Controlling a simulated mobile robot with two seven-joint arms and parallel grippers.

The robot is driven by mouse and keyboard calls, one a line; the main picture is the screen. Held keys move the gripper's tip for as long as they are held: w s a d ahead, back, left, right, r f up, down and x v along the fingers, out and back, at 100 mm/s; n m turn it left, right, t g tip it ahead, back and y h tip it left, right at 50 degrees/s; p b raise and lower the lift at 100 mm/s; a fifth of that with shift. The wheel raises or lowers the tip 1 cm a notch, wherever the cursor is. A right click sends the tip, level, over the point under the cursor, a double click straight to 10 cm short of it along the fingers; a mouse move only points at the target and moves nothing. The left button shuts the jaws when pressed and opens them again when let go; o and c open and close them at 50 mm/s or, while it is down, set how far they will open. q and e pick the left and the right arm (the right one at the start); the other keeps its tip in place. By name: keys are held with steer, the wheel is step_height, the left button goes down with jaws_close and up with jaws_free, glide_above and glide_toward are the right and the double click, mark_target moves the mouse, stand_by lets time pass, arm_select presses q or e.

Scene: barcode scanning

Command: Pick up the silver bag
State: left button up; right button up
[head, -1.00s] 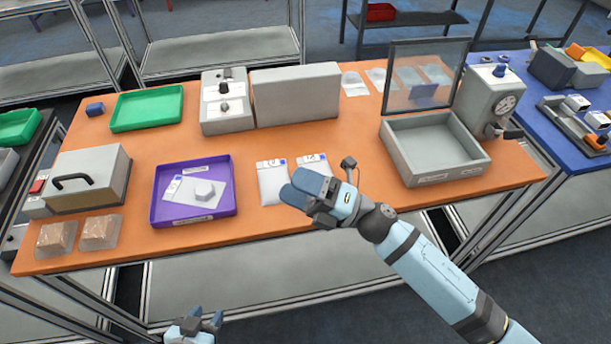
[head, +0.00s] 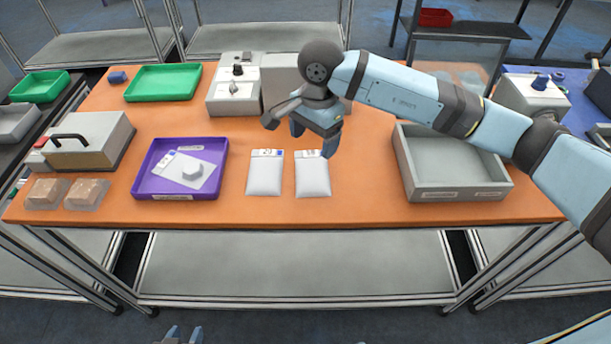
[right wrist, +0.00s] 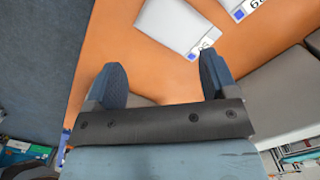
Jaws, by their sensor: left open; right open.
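Two silver-white bags with printed labels lie flat side by side on the orange table, a left one (head: 265,175) and a right one (head: 312,177). My right gripper (head: 314,140) is open and empty, above the table near the labelled end of the right bag. In the right wrist view, one bag (right wrist: 178,25) lies beyond and between the open fingertips (right wrist: 163,78), apart from them. Part of the other bag (right wrist: 238,6) shows at the top edge. My left gripper (head: 182,335) is open at the bottom edge, below the table front, mostly out of frame.
A purple tray (head: 146,187) holding a flat pack and grey piece is left of the bags. A grey open bin (head: 455,194) is at right. A green tray (head: 163,83) and grey boxes (head: 233,96) stand behind. Wrapped brown packs (head: 66,194) lie at front left.

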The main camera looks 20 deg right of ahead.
glide_above(313, 176)
steer(key=shift+h, duration=0.4)
steer(key=f, duration=0.3)
steer(key=f+p, duration=0.1)
steer(key=f, duration=0.3)
steer(key=shift+s+d+f, duration=0.15)
steer(key=shift+s, duration=0.05)
steer(key=shift+f, duration=0.45)
steer(key=f+p, duration=0.1)
steer(key=f, duration=0.4)
steer(key=shift+w, duration=0.2)
steer(key=c, duration=0.9)
steer(key=shift+c, duration=0.6)
